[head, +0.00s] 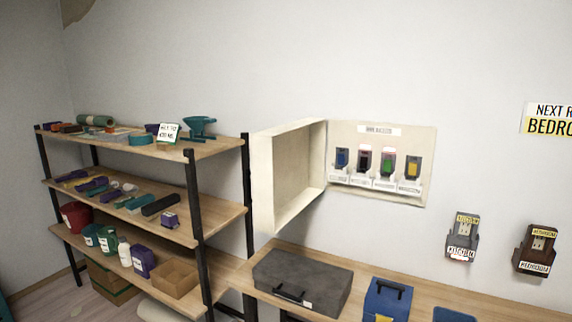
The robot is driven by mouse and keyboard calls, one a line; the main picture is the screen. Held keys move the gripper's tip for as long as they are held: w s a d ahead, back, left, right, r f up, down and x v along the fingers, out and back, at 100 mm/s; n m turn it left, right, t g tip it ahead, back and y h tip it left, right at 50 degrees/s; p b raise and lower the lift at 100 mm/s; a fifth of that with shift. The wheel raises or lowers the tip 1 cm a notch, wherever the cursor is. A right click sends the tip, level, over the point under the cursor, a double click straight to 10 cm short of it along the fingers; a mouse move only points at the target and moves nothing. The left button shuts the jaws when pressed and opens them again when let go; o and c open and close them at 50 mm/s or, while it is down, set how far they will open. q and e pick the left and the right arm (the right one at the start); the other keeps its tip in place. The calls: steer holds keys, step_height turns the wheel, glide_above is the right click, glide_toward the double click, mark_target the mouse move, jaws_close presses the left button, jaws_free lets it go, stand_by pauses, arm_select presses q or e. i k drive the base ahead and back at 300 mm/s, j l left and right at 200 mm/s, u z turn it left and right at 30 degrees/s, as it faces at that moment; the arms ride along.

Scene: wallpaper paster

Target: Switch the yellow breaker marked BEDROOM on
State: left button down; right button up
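A cream breaker panel (379,195) is on the wall, with its door (290,175) swung open to the left. Several breakers sit in a row in it. The yellow breaker (412,168) is at the right end, next to a green breaker (388,165). A dark reddish breaker (364,162) and a blue breaker (342,159) are to the left. The white labels under them are too small to read, and I cannot tell the levers' positions. Neither of my grippers is in view.
A wooden bench (375,274) runs below the panel, bearing a grey case (303,281) and a blue toolbox (387,299). Two wall outlets, marked KITCHEN (463,236) and BEDROOM (535,249), are at right. A loaded shelf unit (225,217) stands left. The wall around the panel is clear.

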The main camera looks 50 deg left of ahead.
mark_target(412, 166)
steer(key=k+j, duration=0.1)
steer(key=j, duration=0.5)
steer(key=k+j, duration=0.1)
steer(key=j, duration=0.5)
steer(key=k+j, duration=0.1)
steer(key=j, duration=0.5)
steer(key=k+j, duration=0.15)
steer(key=j, duration=0.45)
steer(key=k+j, duration=0.1)
steer(key=j, duration=0.5)
steer(key=k+j, duration=0.1)
steer(key=j, duration=0.5)
steer(key=i+l, duration=0.5)
steer(key=l, duration=0.25)
steer(key=i+l, duration=0.25)
steer(key=l+u, duration=0.05)
steer(key=l, duration=0.05)
